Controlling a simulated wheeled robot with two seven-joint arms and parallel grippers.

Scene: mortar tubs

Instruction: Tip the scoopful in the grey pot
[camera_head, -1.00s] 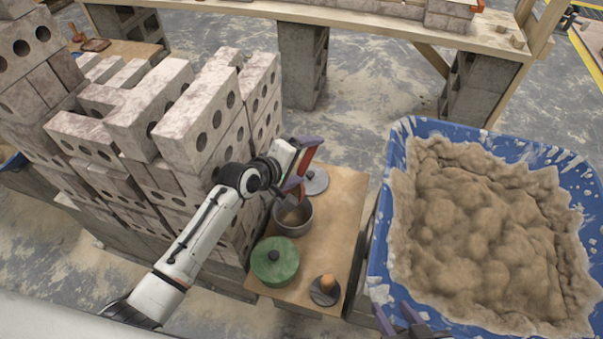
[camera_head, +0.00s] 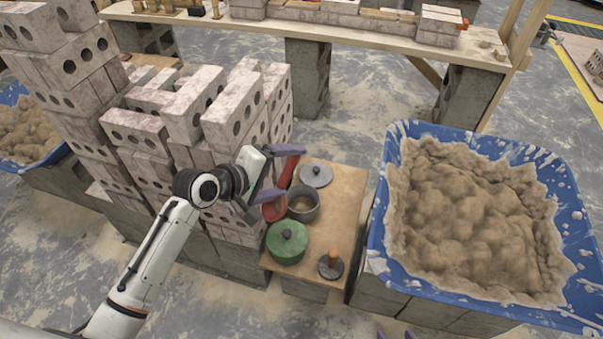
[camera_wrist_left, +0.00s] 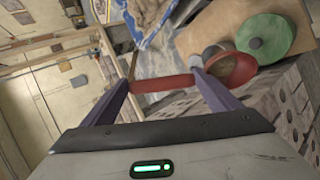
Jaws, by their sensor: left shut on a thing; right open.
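My left gripper (camera_head: 278,172) is shut on the red handle of a scoop (camera_head: 273,208). The scoop's round red bowl hangs at the left edge of the grey pot (camera_head: 305,214) in the head view; I cannot tell whether they touch. In the left wrist view the red handle (camera_wrist_left: 163,83) lies across between the fingers, and the bowl (camera_wrist_left: 235,66) partly covers the grey pot (camera_wrist_left: 211,51). Something brownish shows inside the pot. My right gripper (camera_head: 395,335) shows only as purple fingertips at the bottom edge.
A green lidded pot (camera_head: 287,243), a grey lid (camera_head: 315,176) and a dark disc with an orange knob (camera_head: 331,264) share the small wooden board (camera_head: 345,205). Stacked bricks (camera_head: 185,125) crowd the left. A blue tub (camera_head: 392,165) of mortar stands right.

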